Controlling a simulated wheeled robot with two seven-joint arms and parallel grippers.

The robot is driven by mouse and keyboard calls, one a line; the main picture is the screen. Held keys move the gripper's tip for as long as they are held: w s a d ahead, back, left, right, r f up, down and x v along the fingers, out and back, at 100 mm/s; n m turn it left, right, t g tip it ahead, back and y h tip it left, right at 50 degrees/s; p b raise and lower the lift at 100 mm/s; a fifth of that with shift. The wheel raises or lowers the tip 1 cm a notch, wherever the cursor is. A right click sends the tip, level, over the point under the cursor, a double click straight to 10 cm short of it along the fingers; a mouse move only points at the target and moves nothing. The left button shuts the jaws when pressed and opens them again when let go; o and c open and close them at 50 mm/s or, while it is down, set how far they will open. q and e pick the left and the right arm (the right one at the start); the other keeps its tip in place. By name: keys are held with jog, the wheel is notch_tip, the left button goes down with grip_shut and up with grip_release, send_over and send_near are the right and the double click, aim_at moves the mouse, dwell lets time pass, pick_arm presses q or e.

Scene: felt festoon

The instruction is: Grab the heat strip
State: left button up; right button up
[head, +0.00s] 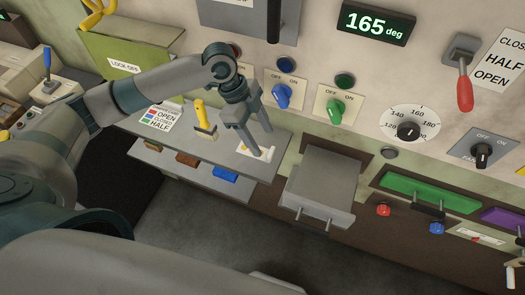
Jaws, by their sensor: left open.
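A small pale piece with yellow marks (243,151) lies near the right end of the grey shelf (212,151). It looks like the heat strip, but it is too small and too covered to be sure. My left gripper (263,139) points down just above it, with its two fingers apart and nothing seen between them. The fingers hide part of the piece, and I cannot tell if they touch it. My right gripper does not show.
A yellow-handled lever (204,119) and a label card (161,118) are on the shelf, left of my gripper. A grey box (318,190) with handles stands to the right. Blue (282,97) and green (336,109) knobs are on the wall behind. The floor below is clear.

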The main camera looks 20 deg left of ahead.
aim_at(269, 153)
pick_arm(q)
jog(key=shift+s+d+f, duration=0.1)
jog(key=shift+d+f, duration=0.1)
jog(key=p+x, duration=0.2)
jog(key=x, duration=0.1)
jog(key=shift+s+d, duration=0.2)
jog(key=shift+d+f, duration=0.2)
jog(key=shift+f, duration=0.45)
jog(key=shift+c, duration=0.6)
jog(key=c, duration=1)
